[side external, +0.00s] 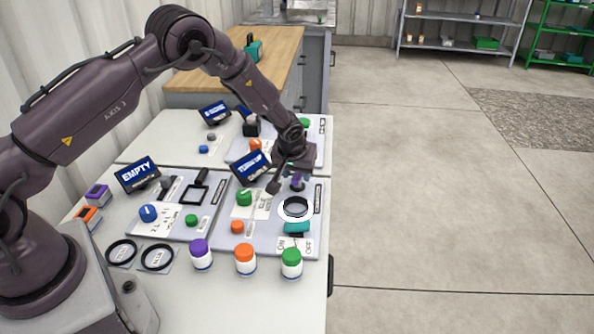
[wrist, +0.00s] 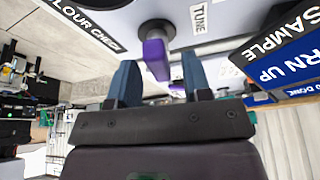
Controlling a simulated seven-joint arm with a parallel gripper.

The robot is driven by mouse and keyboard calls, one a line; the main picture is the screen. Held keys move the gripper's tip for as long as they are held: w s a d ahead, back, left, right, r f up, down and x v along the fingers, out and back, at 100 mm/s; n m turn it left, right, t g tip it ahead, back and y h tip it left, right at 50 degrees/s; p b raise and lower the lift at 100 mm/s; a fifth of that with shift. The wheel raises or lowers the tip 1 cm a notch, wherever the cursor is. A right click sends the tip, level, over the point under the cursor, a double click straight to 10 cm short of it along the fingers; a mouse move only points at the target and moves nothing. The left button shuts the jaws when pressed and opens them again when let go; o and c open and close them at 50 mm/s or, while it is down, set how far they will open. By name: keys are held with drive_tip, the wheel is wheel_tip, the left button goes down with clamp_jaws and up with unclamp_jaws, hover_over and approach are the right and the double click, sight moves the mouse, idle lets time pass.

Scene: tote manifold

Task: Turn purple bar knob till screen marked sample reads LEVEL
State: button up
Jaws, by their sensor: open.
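The purple bar knob (wrist: 157,58) stands out from its panel in the wrist view, beside a TUNE label. My gripper (wrist: 160,66) is open, with one blue finger on each side of the knob; I cannot tell whether either touches it. In the side view my gripper (side external: 298,177) is over the knob, which is mostly hidden and shows as a small purple patch (side external: 297,184). The screen marked SAMPLE (wrist: 285,58) is cut off at the right of the wrist view and shows "RN UP". In the side view this screen (side external: 251,167) appears to read TURN UP.
The same panel holds a green knob (side external: 244,197), an orange knob (side external: 237,227), a black ring on a white disc (side external: 296,208) and a teal handle (side external: 297,227). Several lidded jars, including a purple-lidded one (side external: 201,254), stand in front. Another screen (side external: 138,174) reads EMPTY.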

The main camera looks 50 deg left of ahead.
clamp_jaws()
drive_tip(key=m+h, duration=0.1)
drive_tip(key=m, duration=0.2)
drive_tip(key=m+h, duration=0.1)
drive_tip(key=m, duration=0.1)
drive_tip(key=shift+s+a+m+t, duration=0.1)
drive_tip(key=shift+a+m+t, duration=0.1)
drive_tip(key=shift+m+t, duration=0.15)
drive_tip(key=m+h, duration=0.2)
drive_tip(key=m, duration=0.3)
idle(0.6)
unclamp_jaws()
